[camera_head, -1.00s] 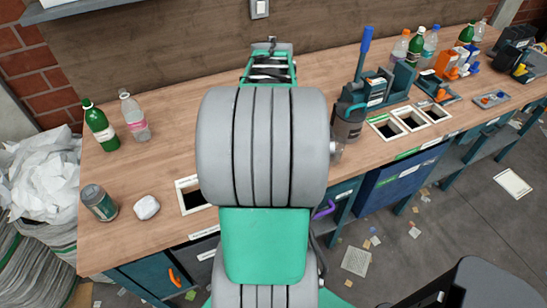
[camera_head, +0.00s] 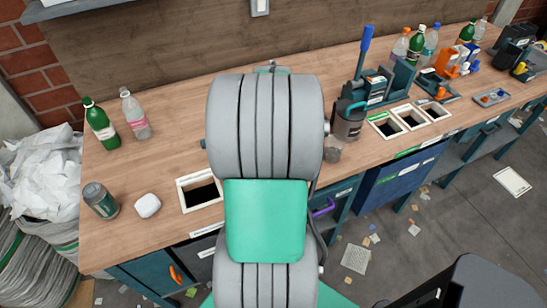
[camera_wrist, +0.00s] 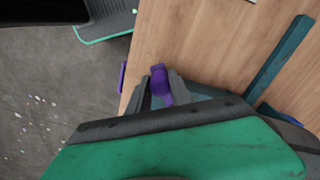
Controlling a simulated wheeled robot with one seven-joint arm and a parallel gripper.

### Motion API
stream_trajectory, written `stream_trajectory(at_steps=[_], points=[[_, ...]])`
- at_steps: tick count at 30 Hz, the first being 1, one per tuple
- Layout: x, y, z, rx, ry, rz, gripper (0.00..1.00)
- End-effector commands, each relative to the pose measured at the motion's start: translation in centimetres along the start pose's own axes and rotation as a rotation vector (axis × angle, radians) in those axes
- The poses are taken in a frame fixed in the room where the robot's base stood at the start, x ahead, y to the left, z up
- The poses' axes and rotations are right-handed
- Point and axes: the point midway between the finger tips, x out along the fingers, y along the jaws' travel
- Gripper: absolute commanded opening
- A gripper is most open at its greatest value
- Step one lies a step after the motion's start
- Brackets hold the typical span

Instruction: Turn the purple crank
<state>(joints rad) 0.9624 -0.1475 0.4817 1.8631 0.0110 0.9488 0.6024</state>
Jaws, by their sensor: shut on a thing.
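The purple crank (camera_wrist: 159,78) shows in the wrist view as a small upright purple knob over the wooden table, close to the table's edge. My gripper (camera_wrist: 165,95) is shut on it, with dark fingers on both sides of the purple piece. In the head view my own arm hides both the crank and my gripper. How far the crank is turned cannot be told.
A purple handle (camera_head: 324,207) sits on the bench front below the tabletop. Bottles (camera_head: 101,124) and a can (camera_head: 99,200) stand farther left.

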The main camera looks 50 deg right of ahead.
Motion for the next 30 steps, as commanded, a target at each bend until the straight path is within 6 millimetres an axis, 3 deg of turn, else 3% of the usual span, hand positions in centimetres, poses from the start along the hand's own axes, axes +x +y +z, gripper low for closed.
stream_trajectory(at_steps=[6, 30], points=[[-0.02, 0.00, 0.00, 0.000, 0.000, 0.000, 0.00], [-0.05, -0.01, -0.01, 0.000, 0.000, 0.000, 0.00]])
